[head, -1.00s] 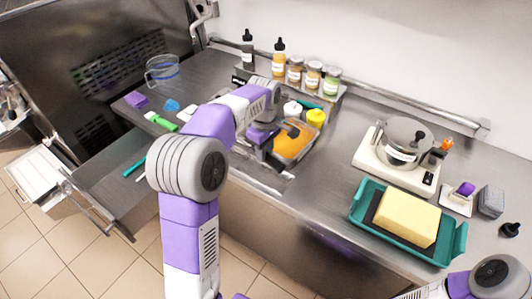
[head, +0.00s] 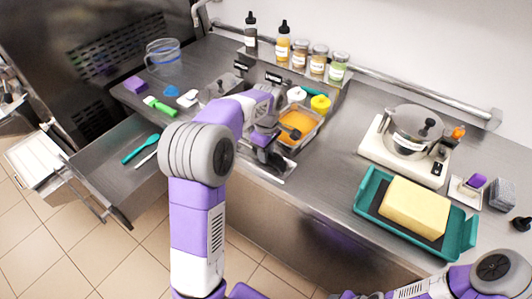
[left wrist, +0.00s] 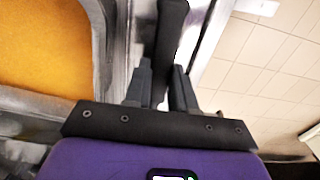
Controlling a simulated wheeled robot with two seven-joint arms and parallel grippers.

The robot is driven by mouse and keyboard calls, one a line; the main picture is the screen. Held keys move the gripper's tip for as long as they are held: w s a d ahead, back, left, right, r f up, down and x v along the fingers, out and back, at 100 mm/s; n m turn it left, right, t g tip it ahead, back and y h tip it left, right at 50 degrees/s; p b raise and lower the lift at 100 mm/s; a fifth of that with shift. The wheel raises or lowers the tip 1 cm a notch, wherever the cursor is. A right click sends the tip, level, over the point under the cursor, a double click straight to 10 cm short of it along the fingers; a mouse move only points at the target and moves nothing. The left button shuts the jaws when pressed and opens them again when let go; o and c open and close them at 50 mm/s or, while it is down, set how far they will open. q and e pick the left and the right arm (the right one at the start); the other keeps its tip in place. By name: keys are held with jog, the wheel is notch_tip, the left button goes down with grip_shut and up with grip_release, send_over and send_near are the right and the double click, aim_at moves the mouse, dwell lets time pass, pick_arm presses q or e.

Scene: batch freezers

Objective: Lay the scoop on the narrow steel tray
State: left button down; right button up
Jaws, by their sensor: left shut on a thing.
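My left gripper (head: 264,150) is over the narrow steel tray (head: 284,172) at the counter's front edge. In the left wrist view its fingers (left wrist: 163,88) are shut on a black handle (left wrist: 172,30), which I take to be the scoop's. The scoop's head cannot be made out, and I cannot tell whether the scoop touches the tray. The gripper and forearm hide part of the tray. My right arm shows at the lower right, but its gripper is out of view.
A tub of orange contents (head: 297,125) stands just behind and right of the tray. A yellow-lidded jar (head: 320,104) is behind it. A teal tray with a yellow block (head: 415,208) is at right. An open drawer (head: 115,165) with a teal spoon (head: 140,149) is at left.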

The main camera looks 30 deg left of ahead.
pick_arm(q)
jog(key=shift+f, duration=0.1)
jog(key=c, duration=0.9)
grip_release()
jog(key=shift+c, duration=0.2)
notch_tip(320, 180, up, 12)
jog(key=p, duration=0.3)
jog(key=shift+r+p, duration=0.2)
jog(key=shift+p, duration=0.1)
